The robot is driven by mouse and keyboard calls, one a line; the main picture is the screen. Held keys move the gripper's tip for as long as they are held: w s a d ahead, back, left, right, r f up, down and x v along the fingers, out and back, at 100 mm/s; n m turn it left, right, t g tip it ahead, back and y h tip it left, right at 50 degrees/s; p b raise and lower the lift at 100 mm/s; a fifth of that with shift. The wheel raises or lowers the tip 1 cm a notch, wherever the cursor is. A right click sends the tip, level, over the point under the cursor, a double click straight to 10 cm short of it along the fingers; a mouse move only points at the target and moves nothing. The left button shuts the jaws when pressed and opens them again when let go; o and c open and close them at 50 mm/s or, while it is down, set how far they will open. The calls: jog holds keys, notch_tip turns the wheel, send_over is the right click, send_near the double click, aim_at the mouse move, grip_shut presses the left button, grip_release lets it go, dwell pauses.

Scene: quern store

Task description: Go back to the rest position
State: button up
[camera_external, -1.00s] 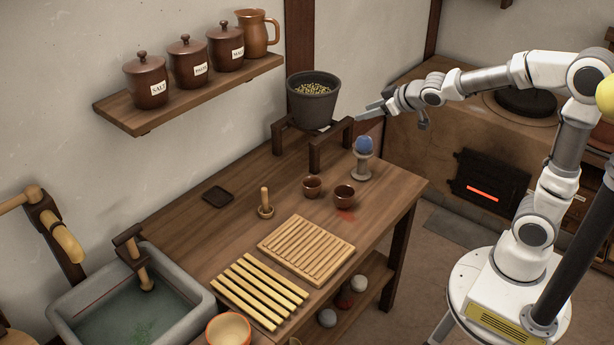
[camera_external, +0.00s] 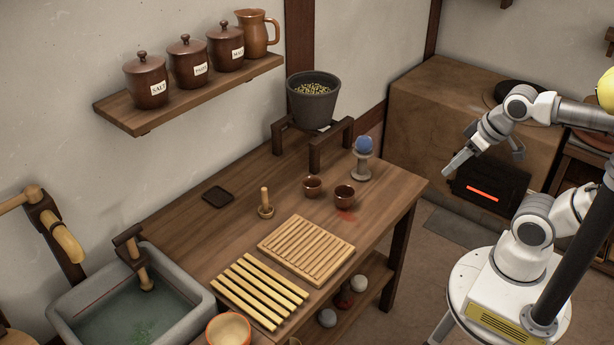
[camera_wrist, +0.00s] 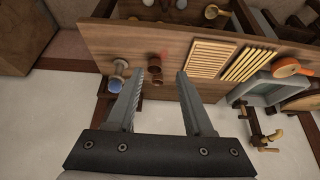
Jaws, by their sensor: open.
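My gripper (camera_external: 458,165) is in the air to the right of the wooden table (camera_external: 180,235), in front of the stove, apart from everything on the table. In the wrist view my gripper (camera_wrist: 164,82) shows its two fingers wide apart with nothing between them. Beyond the fingertips the wrist view shows the table (camera_wrist: 120,45) with two small brown cups (camera_wrist: 156,76). In the external view my arm is bent back towards my base.
A blue ball on a pale stand (camera_external: 363,160) is near the table's right end. A grey pot of grain (camera_external: 313,103) sits on a wooden frame at the back. Wooden racks (camera_external: 306,250) and a stone basin (camera_external: 185,300) are further left. The stove (camera_external: 430,120) has a glowing opening.

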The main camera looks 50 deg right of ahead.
jog(key=shift+r, duration=0.1)
notch_tip(320, 180, up, 10)
jog(key=p, duration=1)
jog(key=shift+r+p, duration=0.25)
jog(key=shift+p, duration=0.1)
